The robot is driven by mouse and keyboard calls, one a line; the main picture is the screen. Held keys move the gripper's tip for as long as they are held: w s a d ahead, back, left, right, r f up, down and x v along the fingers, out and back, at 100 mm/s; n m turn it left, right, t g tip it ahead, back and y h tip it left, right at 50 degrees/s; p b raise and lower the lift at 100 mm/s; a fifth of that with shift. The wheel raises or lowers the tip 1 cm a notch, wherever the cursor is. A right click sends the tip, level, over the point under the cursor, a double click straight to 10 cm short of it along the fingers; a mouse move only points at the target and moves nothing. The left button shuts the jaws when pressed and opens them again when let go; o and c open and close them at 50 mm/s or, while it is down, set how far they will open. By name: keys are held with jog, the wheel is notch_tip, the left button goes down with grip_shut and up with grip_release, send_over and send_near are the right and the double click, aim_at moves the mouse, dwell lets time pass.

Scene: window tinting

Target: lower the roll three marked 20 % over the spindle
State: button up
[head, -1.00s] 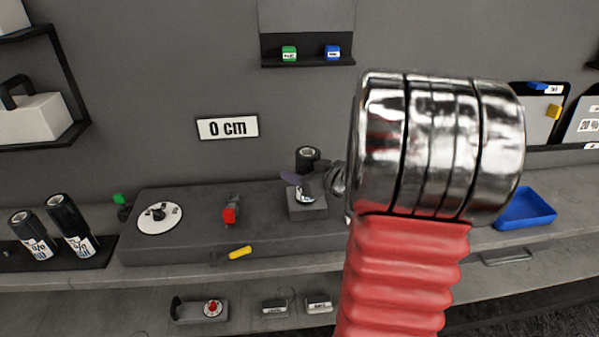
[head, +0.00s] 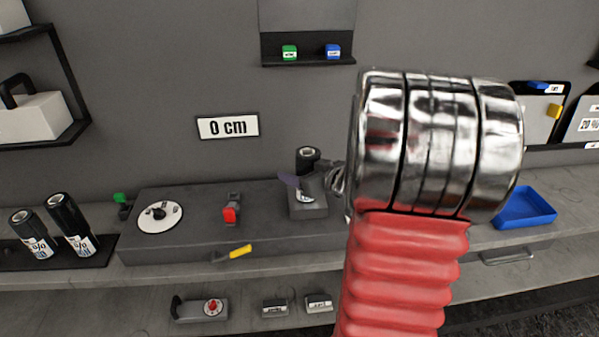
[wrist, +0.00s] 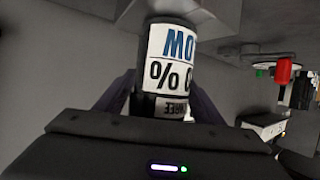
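The roll (head: 307,156) is a black cylinder with an open top, upright over a small grey block (head: 309,208) at the right part of the bench unit. In the wrist view the roll (wrist: 165,65) shows a white label reading "%" and "THREE", upside down. My gripper (head: 304,184) has a dark purple finger on each side of the roll and looks shut on it, also in the wrist view (wrist: 165,92). No spindle can be made out; the roll and gripper cover the block's top. I cannot tell whether the roll touches the block.
Two black labelled rolls (head: 68,222) stand at the left. A white dial (head: 159,217), a red switch (head: 230,214) and a yellow handle (head: 240,252) are on the unit. A blue tray (head: 525,208) lies at right. A wall sign (head: 228,127) reads "0 cm". My arm hides much of the right.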

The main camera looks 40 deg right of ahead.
jog(key=shift+o, duration=0.8)
jog(key=shift+s, duration=0.1)
jog(key=d+v, duration=0.1)
jog(key=v, duration=1.2)
jog(key=shift+s+a, duration=0.3)
jog(key=shift+a, duration=0.2)
jog(key=shift+r, duration=0.15)
jog(key=w+a+r+g+h, duration=0.1)
jog(key=w+a+r+h, duration=0.4)
jog(key=w+a+r, duration=0.3)
jog(key=s+a+f+g+y, duration=0.3)
jog(key=s+a, duration=0.4)
jog(key=a, duration=0.4)
jog(key=s+a+f+g+y, duration=0.3)
jog(key=s+a, duration=0.5)
jog(key=a, duration=0.3)
jog(key=shift+s+a+f+n+g, duration=0.25)
jog(key=shift+a+f+n+g, duration=0.15)
jog(key=shift+f, duration=0.15)
